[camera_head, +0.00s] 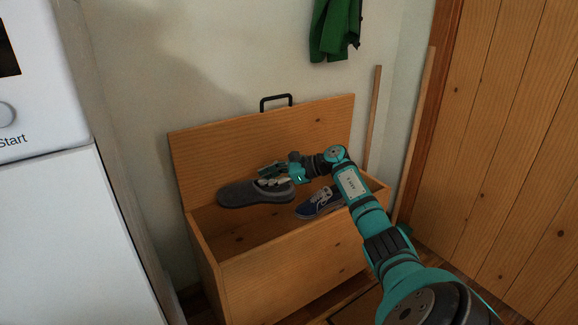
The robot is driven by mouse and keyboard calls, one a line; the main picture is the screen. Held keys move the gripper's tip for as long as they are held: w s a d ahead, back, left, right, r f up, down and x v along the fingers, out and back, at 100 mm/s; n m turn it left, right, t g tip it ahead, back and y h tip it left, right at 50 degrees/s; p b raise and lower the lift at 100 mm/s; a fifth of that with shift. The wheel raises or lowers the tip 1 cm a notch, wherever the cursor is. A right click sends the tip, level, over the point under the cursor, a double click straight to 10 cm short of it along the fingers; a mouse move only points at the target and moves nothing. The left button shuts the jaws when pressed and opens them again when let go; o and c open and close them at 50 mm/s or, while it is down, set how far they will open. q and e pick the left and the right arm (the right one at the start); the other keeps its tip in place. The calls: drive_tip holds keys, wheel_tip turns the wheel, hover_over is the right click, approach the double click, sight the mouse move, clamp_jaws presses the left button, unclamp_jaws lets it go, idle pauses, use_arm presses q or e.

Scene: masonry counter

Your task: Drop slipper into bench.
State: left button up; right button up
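A wooden bench (290,285) stands against the wall with its lid (240,143) raised, so its box is open. My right gripper (272,176) reaches over the box from the right. Its fingers are at the heel end of a grey slipper (250,192) and appear closed on it. The slipper lies roughly level, toe to the left, in front of the lid and apparently above the box floor. A blue shoe (318,204) with white laces is by the right part of the box, partly hidden by my arm. My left gripper is not in view.
A white appliance (60,230) stands at the left. A wooden plank door (500,130) is at the right. Green clothing (334,30) hangs on the wall, and thin wooden poles (374,118) lean near the corner. The left part of the box shows bare floor.

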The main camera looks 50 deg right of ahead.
drive_tip(key=o, duration=0.3)
drive_tip(key=shift+s, duration=0.1)
drive_tip(key=v, duration=1.2)
drive_tip(key=shift+f, duration=0.1)
